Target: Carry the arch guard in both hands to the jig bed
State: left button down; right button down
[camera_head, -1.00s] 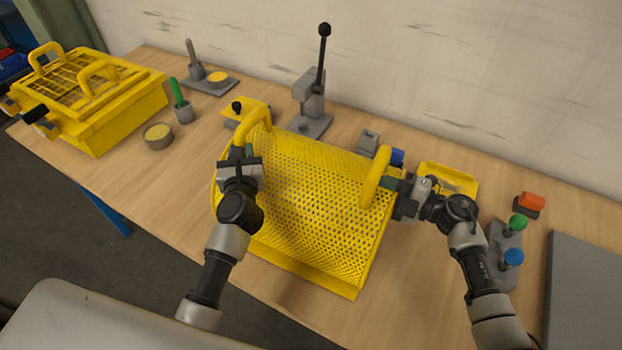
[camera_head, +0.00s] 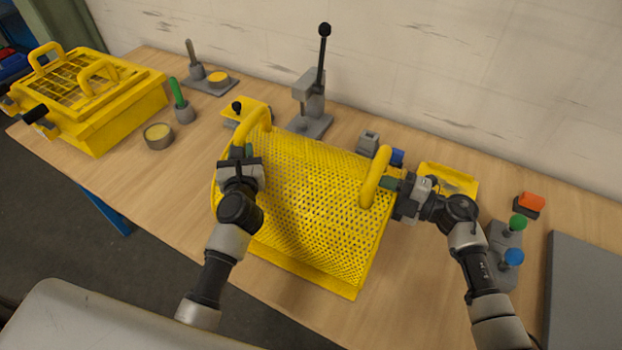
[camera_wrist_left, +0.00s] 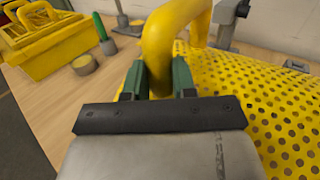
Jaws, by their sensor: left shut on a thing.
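The arch guard (camera_head: 310,215) is a yellow perforated curved cover with two tube handles, in the middle of the head view over the wooden bench. My left gripper (camera_head: 243,153) is at its left handle (camera_head: 258,121). In the left wrist view my left gripper (camera_wrist_left: 158,80) has its green-padded jaws shut on that handle (camera_wrist_left: 160,45). My right gripper (camera_head: 388,184) is at the right handle (camera_head: 374,178), with one green jaw pad showing beside it. Whether the right jaws are closed around it is hidden. I cannot tell which thing is the jig bed.
A yellow basket-like box (camera_head: 100,100) stands at the far left. A grey lever press (camera_head: 312,100) stands behind the guard. A yellow tray (camera_head: 450,178), a button stand (camera_head: 505,250) and a grey plate (camera_head: 585,290) are on the right. A round tin (camera_head: 158,136) stands at left.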

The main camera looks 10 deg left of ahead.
aim_at(237, 135)
jog(key=shift+r, duration=0.1)
